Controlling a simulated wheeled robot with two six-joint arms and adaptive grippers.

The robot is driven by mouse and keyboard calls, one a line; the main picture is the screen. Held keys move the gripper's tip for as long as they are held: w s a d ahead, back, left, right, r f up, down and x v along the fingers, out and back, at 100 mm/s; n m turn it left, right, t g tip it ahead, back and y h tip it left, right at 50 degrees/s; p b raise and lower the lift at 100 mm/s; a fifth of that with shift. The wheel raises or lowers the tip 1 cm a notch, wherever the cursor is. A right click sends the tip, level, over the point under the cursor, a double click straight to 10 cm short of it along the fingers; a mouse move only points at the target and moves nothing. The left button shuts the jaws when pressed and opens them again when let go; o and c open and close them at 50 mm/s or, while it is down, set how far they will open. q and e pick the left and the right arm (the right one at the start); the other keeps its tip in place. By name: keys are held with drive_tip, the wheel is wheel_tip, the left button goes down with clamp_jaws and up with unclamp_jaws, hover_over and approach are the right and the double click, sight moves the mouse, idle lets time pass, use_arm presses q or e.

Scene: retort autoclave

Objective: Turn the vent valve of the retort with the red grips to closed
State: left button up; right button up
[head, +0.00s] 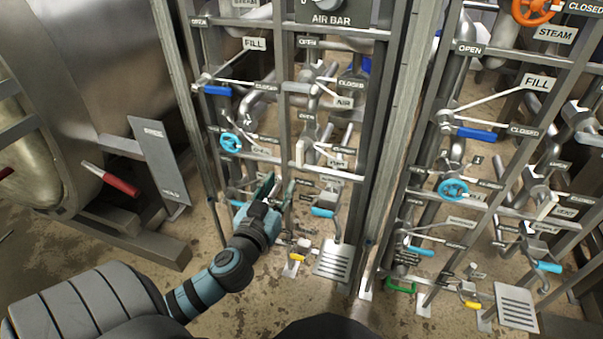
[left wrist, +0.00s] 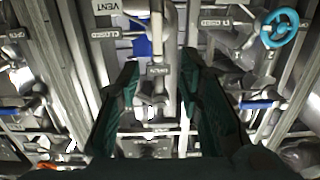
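The retort with red grips (head: 110,178) is at the left in the head view; its steel body is partly cut off. On the valve panel beside it, a white lever grip (head: 300,152) stands near small plates, apparently the vent valve; which mark it points to I cannot tell. In the left wrist view a VENT plate (left wrist: 102,8) sits above a CLOSED plate (left wrist: 113,33), with a white grip (left wrist: 137,8) beside them. My left gripper (head: 276,187) is below the lever, fingers spread and empty; it also shows open in the left wrist view (left wrist: 163,85). My right gripper is out of view.
Dense pipes and steel posts surround the gripper. A cyan wheel (head: 230,142), a blue lever (head: 216,90) and a yellow lever (head: 298,257) are close by. A similar panel with an orange wheel (head: 535,8) stands at the right. Bare floor (head: 235,315) lies below.

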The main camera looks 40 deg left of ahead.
sight(299, 149)
use_arm(q)
drive_tip(key=x, duration=0.3)
drive_tip(key=r+x, duration=0.1)
drive_tip(key=x, duration=0.2)
drive_tip(key=r+x, duration=0.1)
drive_tip(key=x, duration=0.2)
drive_tip(key=shift+w+d+r, duration=0.1)
drive_tip(key=shift+d, duration=0.1)
drive_tip(key=x, duration=0.5)
drive_tip(key=shift+w+b, duration=0.1)
drive_tip(key=shift+b, duration=0.25)
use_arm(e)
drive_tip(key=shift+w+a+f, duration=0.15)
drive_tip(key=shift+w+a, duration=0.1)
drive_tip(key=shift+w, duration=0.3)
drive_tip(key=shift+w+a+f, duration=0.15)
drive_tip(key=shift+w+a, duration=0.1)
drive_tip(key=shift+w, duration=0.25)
use_arm(q)
drive_tip(key=shift+c, duration=0.2)
clamp_jaws()
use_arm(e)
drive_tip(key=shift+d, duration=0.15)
